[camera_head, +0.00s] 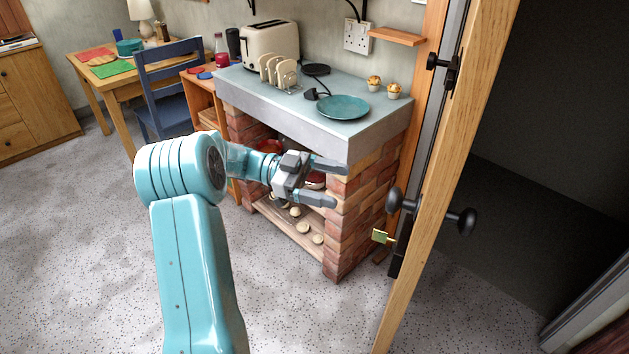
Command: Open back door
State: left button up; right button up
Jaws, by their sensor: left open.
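The wooden door (437,190) stands at the right, seen nearly edge-on, with a dark opening (560,130) to its right. A black knob (396,201) sits on its left face and another black knob (467,221) on its right face. A brass key (382,237) sticks out below the left knob. A black latch (443,68) is higher up. My left gripper (340,184) is open and empty, in front of the brick plinth, left of the door and apart from the knob. My right gripper is not in view.
The brick plinth (352,218) with a grey top (330,88) stands close to the door's left. A toaster (271,45), toast rack, teal plate (342,107) and two muffins are on it. A blue chair (172,85) and desk are at the back left. Speckled floor is clear in front.

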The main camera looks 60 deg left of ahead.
pick_arm(q)
jog(key=shift+v, duration=1.8)
jog(key=shift+s, duration=0.1)
